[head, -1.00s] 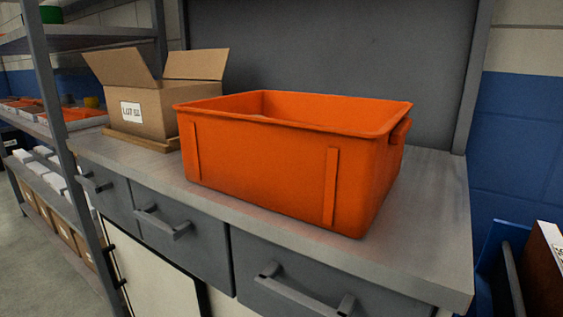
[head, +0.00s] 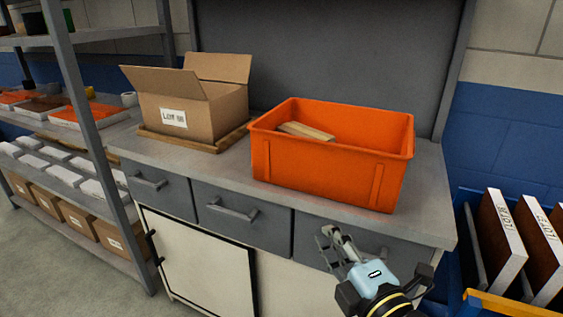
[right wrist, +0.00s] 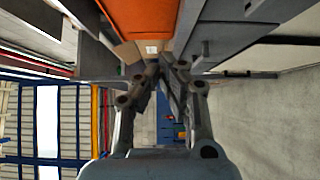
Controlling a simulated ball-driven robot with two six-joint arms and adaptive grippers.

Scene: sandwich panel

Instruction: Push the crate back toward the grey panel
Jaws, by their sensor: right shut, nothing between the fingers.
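An orange crate (head: 335,178) stands on the grey worktop (head: 225,162), right of its middle and near the front edge, with a pale wooden piece (head: 306,131) inside. The grey panel (head: 330,50) rises upright behind the worktop. My right gripper (head: 328,235) is in front of the drawers, below and in front of the crate, touching nothing that I can see. In the right wrist view its fingers (right wrist: 165,66) are closed and empty, and the crate (right wrist: 140,15) shows past them at the top. My left gripper is not in view.
An open cardboard box (head: 195,100) stands on a wooden board at the left of the worktop. A grey shelf rack (head: 85,110) stands at the left. At the right, a blue rack holds brown panels (head: 500,235). Drawer handles (head: 232,210) stick out in front.

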